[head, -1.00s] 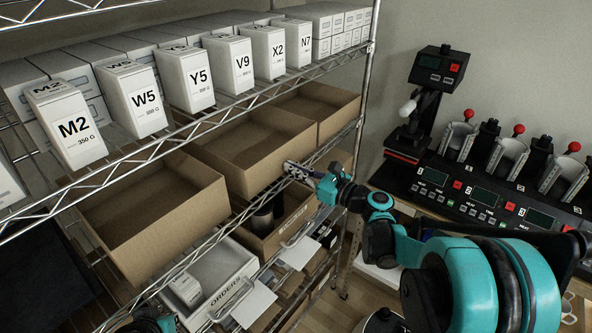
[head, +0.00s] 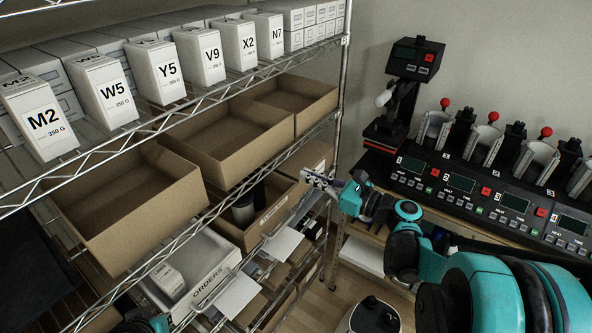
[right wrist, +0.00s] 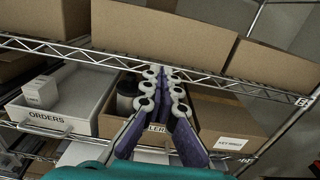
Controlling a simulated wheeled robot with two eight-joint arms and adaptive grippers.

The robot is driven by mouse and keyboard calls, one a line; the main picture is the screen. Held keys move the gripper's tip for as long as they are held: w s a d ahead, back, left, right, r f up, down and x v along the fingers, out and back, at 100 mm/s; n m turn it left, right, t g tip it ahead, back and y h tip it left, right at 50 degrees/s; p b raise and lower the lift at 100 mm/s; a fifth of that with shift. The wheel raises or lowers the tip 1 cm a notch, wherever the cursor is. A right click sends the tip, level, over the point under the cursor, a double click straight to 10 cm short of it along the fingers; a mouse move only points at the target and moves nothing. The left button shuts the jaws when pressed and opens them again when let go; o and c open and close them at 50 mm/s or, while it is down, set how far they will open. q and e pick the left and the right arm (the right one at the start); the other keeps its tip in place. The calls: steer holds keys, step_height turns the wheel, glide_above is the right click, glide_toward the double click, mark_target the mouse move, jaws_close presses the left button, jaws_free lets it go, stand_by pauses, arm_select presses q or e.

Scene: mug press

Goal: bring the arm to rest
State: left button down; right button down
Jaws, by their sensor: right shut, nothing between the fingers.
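My right gripper (head: 318,181) is held out in front of the wire shelving, near its right end post, in the head view. In the right wrist view its two fingers (right wrist: 164,95) lie together, shut and empty, in front of the lower shelf's boxes. A small part of my left arm (head: 140,325) shows at the bottom edge of the head view; its fingers cannot be made out.
Labelled white boxes (head: 98,90) stand on the upper wire shelf. Open cardboard boxes (head: 125,215) sit below, with a white ORDERS bin (head: 205,290) lower down. A black mug press row (head: 470,195) stands on the right. Wooden floor (head: 322,305) shows between.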

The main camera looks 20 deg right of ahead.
steer(key=s+a+f+n+g+h+b, duration=0.25)
steer(key=s+a+f+n+b, duration=0.2)
steer(key=f+n, duration=0.35)
steer(key=s+a+f+n+g+h+b, duration=0.2)
steer(key=s+a+f+n+g+b, duration=0.3)
steer(key=f, duration=0.5)
steer(key=s+d+f+n+h+b, duration=0.5)
steer(key=s+f+n, duration=0.5)
steer(key=n, duration=0.5)
steer(key=shift+s+d+f+h+b, duration=0.3)
steer(key=shift+s+f+h+b, duration=0.15)
steer(key=shift+h, duration=0.2)
